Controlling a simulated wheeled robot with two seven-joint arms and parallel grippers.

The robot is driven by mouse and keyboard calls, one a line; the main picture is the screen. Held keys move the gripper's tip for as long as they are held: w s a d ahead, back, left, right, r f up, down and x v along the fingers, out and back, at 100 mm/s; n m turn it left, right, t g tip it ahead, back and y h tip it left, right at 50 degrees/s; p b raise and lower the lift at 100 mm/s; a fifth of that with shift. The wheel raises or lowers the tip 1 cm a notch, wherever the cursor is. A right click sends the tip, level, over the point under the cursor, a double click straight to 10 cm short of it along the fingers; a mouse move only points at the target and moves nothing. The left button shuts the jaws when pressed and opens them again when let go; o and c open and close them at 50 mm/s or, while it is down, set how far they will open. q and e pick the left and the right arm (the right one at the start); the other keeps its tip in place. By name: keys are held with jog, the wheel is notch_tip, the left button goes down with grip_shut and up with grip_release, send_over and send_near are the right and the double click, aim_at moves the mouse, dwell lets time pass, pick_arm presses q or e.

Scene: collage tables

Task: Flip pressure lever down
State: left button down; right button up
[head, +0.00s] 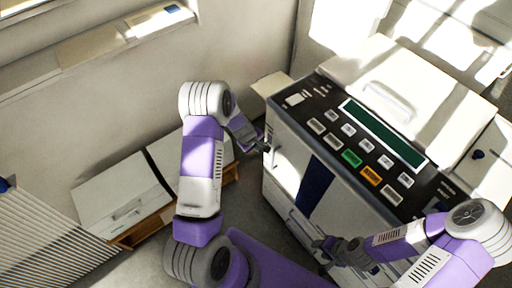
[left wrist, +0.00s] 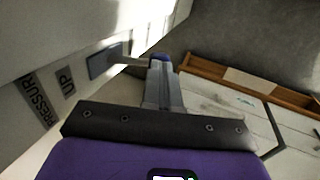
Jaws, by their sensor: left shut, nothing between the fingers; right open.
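The pressure lever (left wrist: 132,61) shows in the left wrist view as a pale rod on a dark grey plate (left wrist: 105,61) on the machine's light side. Labels reading "PRESSUR…" (left wrist: 40,99) and "UP" (left wrist: 66,82) are beside the plate. My left gripper (head: 264,146) is shut and empty beside the machine's left side. In the left wrist view its fingers (left wrist: 161,68) are at the rod's outer end; whether they touch cannot be told. My right gripper (head: 326,244) is open, low in front of the machine.
The large machine (head: 330,190) has a dark top panel with several buttons and a green display (head: 383,134). A low cabinet (head: 122,200) stands against the wall behind my left arm. A ribbed grey surface (head: 45,238) is at lower left. Bare floor lies between cabinet and machine.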

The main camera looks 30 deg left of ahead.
pick_arm(q)
jog(key=shift+s+f, duration=0.3)
jog(key=shift+f, duration=0.2)
jog(key=shift+r, duration=0.1)
jog(key=shift+w+r+p, duration=0.25)
jog(key=shift+r+p, duration=0.3)
jog(key=shift+p, duration=0.2)
jog(key=s+p+v, duration=0.1)
jog(key=p+v, duration=0.3)
jog(key=v, duration=0.9)
jog(key=shift+s+a+r+p, duration=0.15)
jog(key=shift+s+a+p, duration=0.15)
jog(key=shift+p, duration=0.1)
